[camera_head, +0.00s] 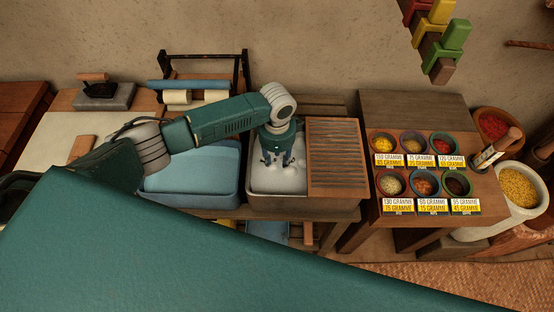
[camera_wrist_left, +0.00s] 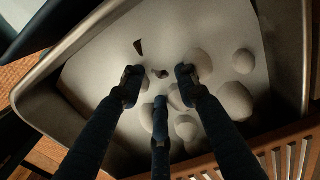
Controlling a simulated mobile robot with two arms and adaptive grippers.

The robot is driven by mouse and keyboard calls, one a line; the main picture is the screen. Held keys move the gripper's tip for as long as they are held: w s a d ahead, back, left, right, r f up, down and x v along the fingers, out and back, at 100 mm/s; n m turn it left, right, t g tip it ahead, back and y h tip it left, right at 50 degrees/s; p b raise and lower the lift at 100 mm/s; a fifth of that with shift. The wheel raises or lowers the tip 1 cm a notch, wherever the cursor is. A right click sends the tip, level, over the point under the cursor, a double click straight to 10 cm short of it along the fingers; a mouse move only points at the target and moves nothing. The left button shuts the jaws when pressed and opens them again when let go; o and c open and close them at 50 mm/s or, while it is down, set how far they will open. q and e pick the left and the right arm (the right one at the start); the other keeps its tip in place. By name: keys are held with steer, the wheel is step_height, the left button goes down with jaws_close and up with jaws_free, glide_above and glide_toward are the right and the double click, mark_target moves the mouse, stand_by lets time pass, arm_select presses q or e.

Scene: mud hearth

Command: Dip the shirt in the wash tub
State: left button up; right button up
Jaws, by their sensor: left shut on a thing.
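The wash tub (camera_head: 250,187) is a grey-rimmed basin with white, sudsy water, in the middle of the bench. Its rim also shows in the left wrist view (camera_wrist_left: 32,88). My left gripper (camera_head: 277,162) points down into the tub, its fingertips at the suds. In the left wrist view its fingers (camera_wrist_left: 160,85) close in around small dark bits (camera_wrist_left: 160,73) that poke out of the white surface. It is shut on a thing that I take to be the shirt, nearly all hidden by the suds. My right gripper is not in view.
A slatted wooden washboard (camera_head: 337,158) adjoins the tub on the right. A blue basin (camera_head: 190,200) stands at its left. Further right, a spice table (camera_head: 400,228) holds several bowls. An iron (camera_head: 100,90) sits at the back left. A dark rack (camera_head: 204,56) stands behind.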

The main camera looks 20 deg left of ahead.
arm_select(q)
step_height(320, 180, up, 8)
steer(key=p, duration=0.6)
steer(key=shift+f+p, duration=0.25)
steer(key=shift+p, duration=0.05)
step_height(320, 180, up, 11)
steer(key=p, duration=0.1)
steer(key=shift+p, duration=0.4)
